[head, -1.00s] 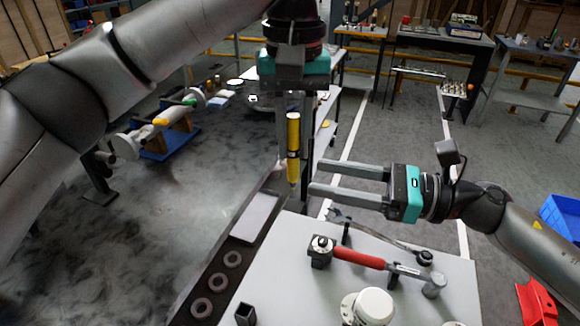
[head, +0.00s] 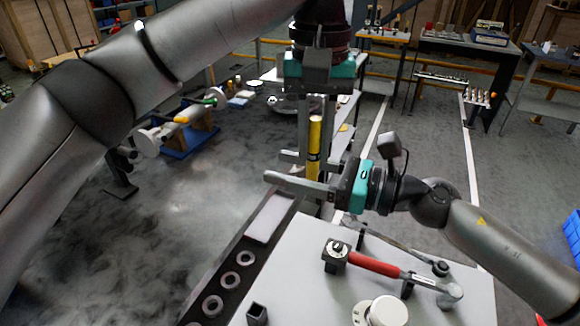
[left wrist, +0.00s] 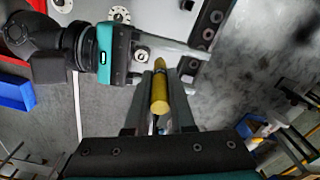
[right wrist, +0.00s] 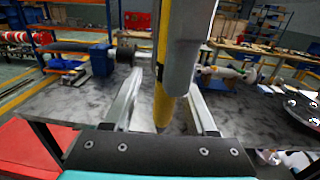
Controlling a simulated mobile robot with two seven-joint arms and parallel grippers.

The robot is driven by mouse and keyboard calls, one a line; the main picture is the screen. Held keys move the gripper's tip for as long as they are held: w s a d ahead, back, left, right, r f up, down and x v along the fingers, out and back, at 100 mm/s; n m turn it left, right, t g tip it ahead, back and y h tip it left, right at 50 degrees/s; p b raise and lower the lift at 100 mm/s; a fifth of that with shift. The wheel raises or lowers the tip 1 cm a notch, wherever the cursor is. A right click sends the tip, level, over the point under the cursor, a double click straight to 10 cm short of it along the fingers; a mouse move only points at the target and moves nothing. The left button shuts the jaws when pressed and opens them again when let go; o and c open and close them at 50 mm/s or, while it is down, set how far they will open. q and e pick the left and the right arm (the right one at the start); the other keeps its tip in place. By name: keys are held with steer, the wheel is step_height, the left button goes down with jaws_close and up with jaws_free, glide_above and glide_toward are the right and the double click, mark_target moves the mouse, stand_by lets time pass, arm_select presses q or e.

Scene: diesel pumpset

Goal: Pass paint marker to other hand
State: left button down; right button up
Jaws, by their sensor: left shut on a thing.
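The yellow paint marker (head: 315,138) is upright with a dark band, held by my left gripper (head: 312,168), which points down from above. In the right wrist view the marker (right wrist: 164,75) stands between the spread right fingers, partly behind a left finger. A gap shows on both sides, so the right fingers are not closed on it.
A grey block (head: 270,218) lies near the table's edge. Other benches stand farther back.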

steer(key=c, duration=0.7)
steer(key=shift+s, duration=0.15)
jaws_close()
arm_select(q)
steer(key=shift+w, duration=0.1)
arm_select(e)
steer(key=shift+a, duration=0.1)
arm_select(q)
steer(key=c, duration=0.7)
jaws_free()
